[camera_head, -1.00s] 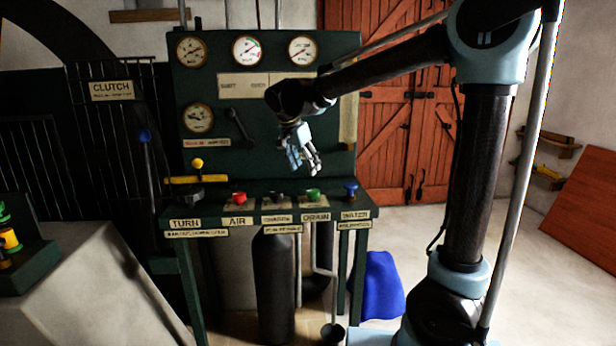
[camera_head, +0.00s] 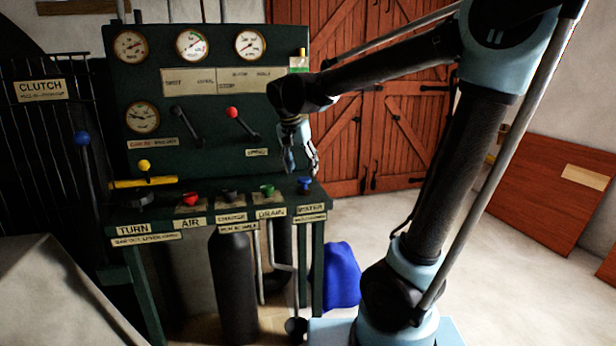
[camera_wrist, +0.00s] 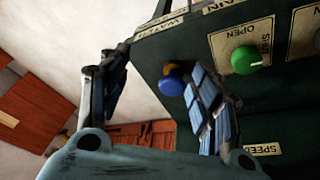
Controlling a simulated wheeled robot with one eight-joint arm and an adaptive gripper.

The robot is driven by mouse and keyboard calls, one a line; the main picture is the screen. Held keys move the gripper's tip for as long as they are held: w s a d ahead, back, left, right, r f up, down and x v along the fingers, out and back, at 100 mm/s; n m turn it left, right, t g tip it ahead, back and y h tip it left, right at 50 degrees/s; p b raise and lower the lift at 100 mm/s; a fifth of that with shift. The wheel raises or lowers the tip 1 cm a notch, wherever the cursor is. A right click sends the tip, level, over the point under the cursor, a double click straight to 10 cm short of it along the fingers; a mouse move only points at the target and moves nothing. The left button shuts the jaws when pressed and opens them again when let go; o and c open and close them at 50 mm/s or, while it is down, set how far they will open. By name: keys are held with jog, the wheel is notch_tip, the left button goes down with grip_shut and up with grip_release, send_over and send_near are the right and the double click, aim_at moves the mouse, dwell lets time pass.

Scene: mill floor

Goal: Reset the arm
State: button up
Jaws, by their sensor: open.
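My gripper (camera_head: 300,168) is open and hangs above the right end of the green control bench, near the blue WATER knob (camera_head: 305,184). In the wrist view, my gripper's two fingers (camera_wrist: 155,100) are spread apart. The blue knob (camera_wrist: 172,80) shows between them, close to the right finger; I cannot tell whether they touch. The green DRAIN knob (camera_wrist: 245,60) lies to the right of that finger. Nothing is held between the fingers.
The green panel (camera_head: 200,85) with several gauges rises behind the bench. A red-knobbed lever (camera_head: 240,120) and a yellow-knobbed lever (camera_head: 145,170) stand left of my gripper. A blue sack (camera_head: 341,276) sits on the floor. Open floor (camera_head: 470,225) lies to the right.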

jog(key=s+d+f+n, duration=0.1)
jog(key=s+d, duration=0.1)
jog(key=d, duration=0.3)
jog(key=s+d+f, duration=0.2)
jog(key=s+d, duration=0.1)
jog(key=d, duration=0.1)
jog(key=s+d+f+n+y, duration=0.2)
jog(key=s+d+f+n, duration=0.1)
jog(key=s+d+f, duration=1)
jog(key=s+f, duration=0.2)
jog(key=s, duration=0.1)
jog(key=shift+d+n+g, duration=0.2)
jog(key=shift+n+g, duration=0.1)
jog(key=shift+g, duration=0.1)
jog(key=shift+s+f, duration=0.1)
jog(key=shift+w+f, duration=0.2)
jog(key=shift+w, duration=0.25)
